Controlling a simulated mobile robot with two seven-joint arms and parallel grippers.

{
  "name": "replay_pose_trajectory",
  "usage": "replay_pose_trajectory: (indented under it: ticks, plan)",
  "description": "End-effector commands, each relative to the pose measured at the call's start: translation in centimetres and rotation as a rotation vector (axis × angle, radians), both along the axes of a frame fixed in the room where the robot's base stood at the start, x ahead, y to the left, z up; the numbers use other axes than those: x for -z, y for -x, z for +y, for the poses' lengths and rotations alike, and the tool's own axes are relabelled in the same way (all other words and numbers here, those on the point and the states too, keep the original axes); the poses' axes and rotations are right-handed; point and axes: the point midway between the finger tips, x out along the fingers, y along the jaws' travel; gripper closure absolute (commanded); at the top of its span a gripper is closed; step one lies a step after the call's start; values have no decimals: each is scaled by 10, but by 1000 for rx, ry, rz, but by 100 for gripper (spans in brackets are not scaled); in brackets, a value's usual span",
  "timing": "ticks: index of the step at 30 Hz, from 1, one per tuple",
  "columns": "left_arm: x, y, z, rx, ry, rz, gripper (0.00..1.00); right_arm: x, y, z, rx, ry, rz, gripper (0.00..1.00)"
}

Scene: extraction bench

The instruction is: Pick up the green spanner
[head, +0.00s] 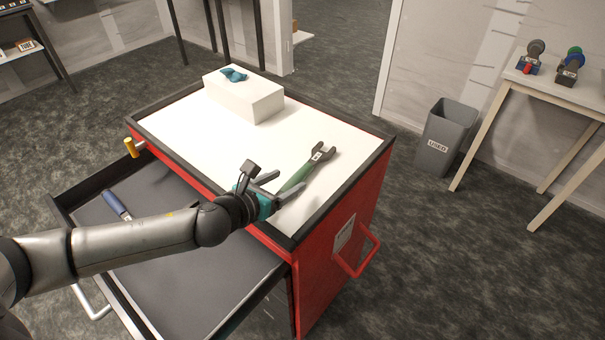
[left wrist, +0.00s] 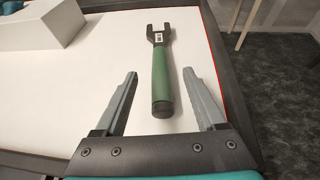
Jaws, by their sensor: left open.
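The green spanner (head: 298,177) lies on the white top of the red tool cart (head: 367,190). It has a green handle and a dark open-jaw head with a small white label. In the left wrist view the spanner (left wrist: 162,82) points away from me, its handle end between the fingertips. My left gripper (head: 277,187) is open, with one finger on each side of the handle end; it also shows in the left wrist view (left wrist: 160,87). I cannot tell whether either finger touches the spanner. My right gripper is not in view.
A white box (head: 243,97) with a teal item (head: 233,74) on it stands at the cart's far side. A dark raised rim (head: 350,118) edges the top. The open drawer (head: 150,205) holds a blue-handled tool (head: 116,204). A grey bin (head: 446,140) stands right.

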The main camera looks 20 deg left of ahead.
Motion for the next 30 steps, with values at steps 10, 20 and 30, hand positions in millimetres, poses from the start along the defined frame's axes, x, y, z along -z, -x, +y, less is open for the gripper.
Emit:
replay_pose_trajectory:
  ticks: [10, 20, 30]
  plan:
    - [10, -21, -6, 0, 1, -1, 28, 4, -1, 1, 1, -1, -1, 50]
    - [26, -54, -14, 0, 1, 0, 28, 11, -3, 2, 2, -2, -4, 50]
    - [27, -57, -14, 0, 1, 1, 30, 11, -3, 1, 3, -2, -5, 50]
